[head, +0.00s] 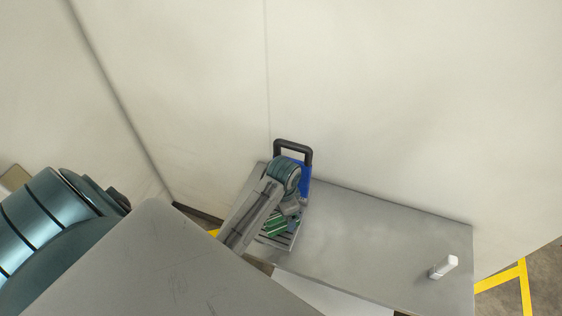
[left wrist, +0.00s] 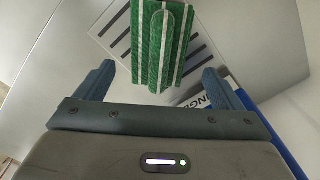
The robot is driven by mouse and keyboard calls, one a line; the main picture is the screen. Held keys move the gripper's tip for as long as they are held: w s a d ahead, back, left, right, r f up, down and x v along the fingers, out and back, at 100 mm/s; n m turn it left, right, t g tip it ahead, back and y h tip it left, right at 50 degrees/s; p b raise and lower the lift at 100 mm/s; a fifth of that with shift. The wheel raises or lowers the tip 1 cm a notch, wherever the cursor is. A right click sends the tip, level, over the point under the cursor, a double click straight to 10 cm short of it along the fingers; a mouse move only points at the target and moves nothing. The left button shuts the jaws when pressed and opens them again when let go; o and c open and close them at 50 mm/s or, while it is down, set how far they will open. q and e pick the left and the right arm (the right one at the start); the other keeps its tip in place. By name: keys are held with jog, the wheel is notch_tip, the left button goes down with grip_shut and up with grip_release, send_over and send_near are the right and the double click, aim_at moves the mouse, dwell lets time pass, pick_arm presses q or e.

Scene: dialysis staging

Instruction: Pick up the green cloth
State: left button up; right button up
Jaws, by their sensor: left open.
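The green cloth (left wrist: 163,45) has white stripes and appears folded. In the left wrist view it lies at the top centre, on a pale panel with dark bars (left wrist: 119,47). It shows small in the head view (head: 275,226), partly hidden by my left arm. My left gripper (left wrist: 158,70) is open, one finger on each side of the cloth's lower part in the picture. Clear gaps show between the fingers and the cloth, and nothing is held. In the head view the left gripper (head: 290,208) is over the cloth. My right gripper is not in view.
A blue board (head: 304,181) with a dark handle frame (head: 293,144) stands behind the cloth, near the wall. The grey table (head: 365,245) is clear to the right up to a small white object (head: 443,267). Yellow floor marking (head: 500,277) lies beyond the table.

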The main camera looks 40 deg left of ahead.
pick_arm(q)
jog(key=shift+s+f+p, duration=0.15)
jog(key=shift+f+p, duration=0.2)
jog(key=shift+f, duration=0.65)
jog(key=shift+s+f+p, duration=0.1)
jog(key=shift+f+p, duration=0.2)
jog(key=shift+f, duration=0.65)
jog(key=c, duration=1.1)
jog(key=shift+w+r, duration=0.1)
jog(key=shift+c, duration=0.2)
